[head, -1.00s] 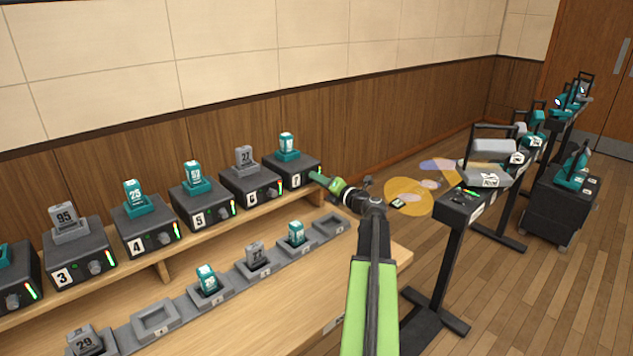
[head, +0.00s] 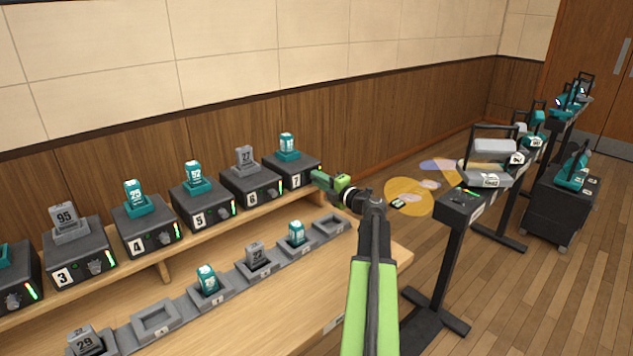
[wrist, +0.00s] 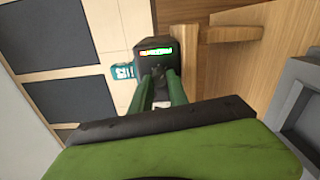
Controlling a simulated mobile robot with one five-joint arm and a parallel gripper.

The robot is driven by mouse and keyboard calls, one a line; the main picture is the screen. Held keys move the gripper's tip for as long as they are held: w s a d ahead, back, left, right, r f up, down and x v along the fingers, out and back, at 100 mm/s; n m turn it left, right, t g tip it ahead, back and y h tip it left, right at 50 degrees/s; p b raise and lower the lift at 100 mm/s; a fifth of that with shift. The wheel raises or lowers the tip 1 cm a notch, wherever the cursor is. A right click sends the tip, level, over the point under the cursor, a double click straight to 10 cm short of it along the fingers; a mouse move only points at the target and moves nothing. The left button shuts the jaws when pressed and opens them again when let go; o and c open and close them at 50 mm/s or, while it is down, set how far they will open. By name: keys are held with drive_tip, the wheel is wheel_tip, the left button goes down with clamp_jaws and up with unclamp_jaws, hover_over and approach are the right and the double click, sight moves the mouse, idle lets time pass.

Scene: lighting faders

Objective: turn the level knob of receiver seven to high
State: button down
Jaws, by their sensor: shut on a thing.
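Receiver seven (head: 287,169) is a black box with a "7" label at the right end of the upper shelf, with a teal pack on its top. My green gripper (head: 318,174) reaches its front from the right. In the wrist view the receiver (wrist: 143,47) shows a lit green-yellow level bar (wrist: 156,51). My gripper's two fingers (wrist: 160,75) are closed on the dark level knob (wrist: 157,71) below that bar. The knob's pointer is hidden between the fingers, so its setting cannot be read.
Receiver six (head: 250,184) stands close on the left, with others further along the shelf. A lower row of grey cradles (head: 328,227) lies in front, some holding packs. A black stand (head: 455,220) is to the right, with open floor between.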

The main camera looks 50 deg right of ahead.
idle(0.3)
drive_tip(key=c, duration=1.3)
unclamp_jaws()
